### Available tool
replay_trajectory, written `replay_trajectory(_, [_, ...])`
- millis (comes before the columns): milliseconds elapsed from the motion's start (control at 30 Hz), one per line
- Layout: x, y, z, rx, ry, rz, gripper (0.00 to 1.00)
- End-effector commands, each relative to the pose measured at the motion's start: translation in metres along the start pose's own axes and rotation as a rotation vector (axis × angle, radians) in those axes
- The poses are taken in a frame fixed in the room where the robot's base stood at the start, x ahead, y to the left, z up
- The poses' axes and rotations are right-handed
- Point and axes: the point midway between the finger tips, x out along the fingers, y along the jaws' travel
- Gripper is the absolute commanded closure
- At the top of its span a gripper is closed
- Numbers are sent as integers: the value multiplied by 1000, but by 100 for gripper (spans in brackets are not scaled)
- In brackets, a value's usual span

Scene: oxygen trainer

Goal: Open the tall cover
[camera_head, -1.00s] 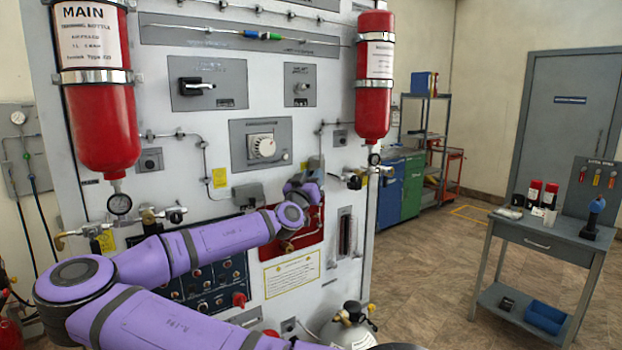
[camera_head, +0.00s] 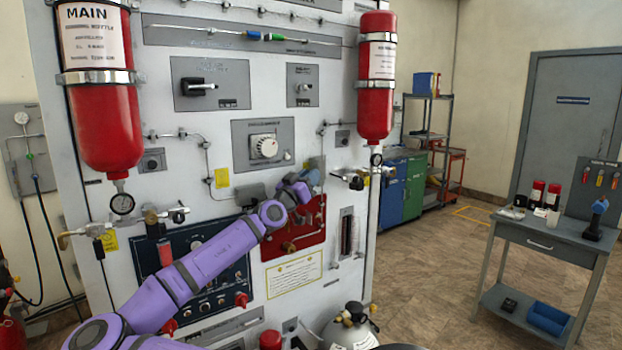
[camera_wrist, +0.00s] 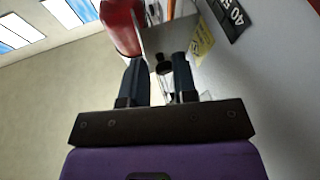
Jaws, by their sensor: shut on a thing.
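The red recessed panel (camera_head: 292,235) is on the front of the white trainer, with brass fittings inside it. A faint clear pane, which looks like the tall cover (camera_head: 317,165), stands out at the panel's upper right; its outline is hard to make out. My gripper (camera_head: 311,180) is at this pane, just above the red panel. In the wrist view my gripper (camera_wrist: 160,62) points upward, its two dark fingers close around a small dark part between them. This is likely the cover's edge or handle, but its shape is largely hidden by the fingers.
A red bottle (camera_head: 376,85) hangs above and to the right of my gripper, with a gauge and valve below. A switch panel (camera_head: 205,280) is behind my arm. A grey cylinder (camera_head: 348,332) stands low in front.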

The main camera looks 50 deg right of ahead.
Motion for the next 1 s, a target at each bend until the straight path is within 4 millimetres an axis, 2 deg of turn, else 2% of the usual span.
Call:
replay_trajectory(100, [-2, -8, -4, -4, 7, 1, 97])
replay_trajectory(500, [-2, -9, -2, -5, 0, 6, 97])
replay_trajectory(533, [-2, -9, -2, -5, 0, 6, 68])
replay_trajectory(600, [-2, -9, -2, -5, -1, 7, 58])
replay_trajectory(1000, [0, -6, -5, -5, -4, 12, 58])
